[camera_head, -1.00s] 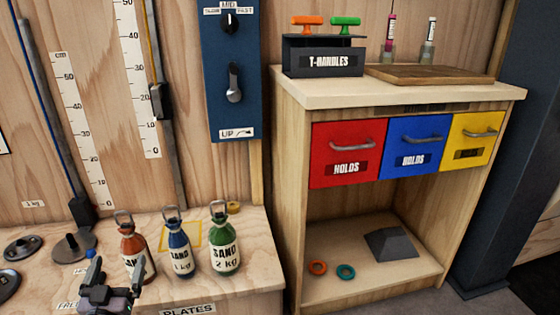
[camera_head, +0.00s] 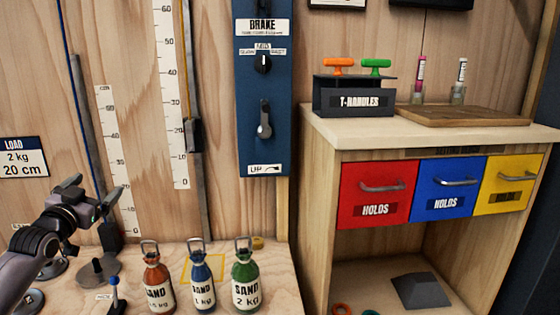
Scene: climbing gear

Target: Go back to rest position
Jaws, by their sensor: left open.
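My left gripper (camera_head: 95,194) is at the left of the head view, with its arm coming in from the lower left. It is open and empty, raised above the plates end of the low wooden bench. Three sand bottles stand upright on the bench to its lower right: a red-brown one (camera_head: 157,281), a blue one (camera_head: 202,283) and a green one (camera_head: 246,284). The gripper is apart from all of them. My right gripper is not in view.
A blue brake panel (camera_head: 263,95) and vertical scales are on the wall. A cabinet with red (camera_head: 375,192), blue (camera_head: 446,189) and yellow drawers stands at the right, its drawers shut. A small blue-topped peg (camera_head: 115,294) stands near the bottles. Dark plates (camera_head: 97,270) lie below the gripper.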

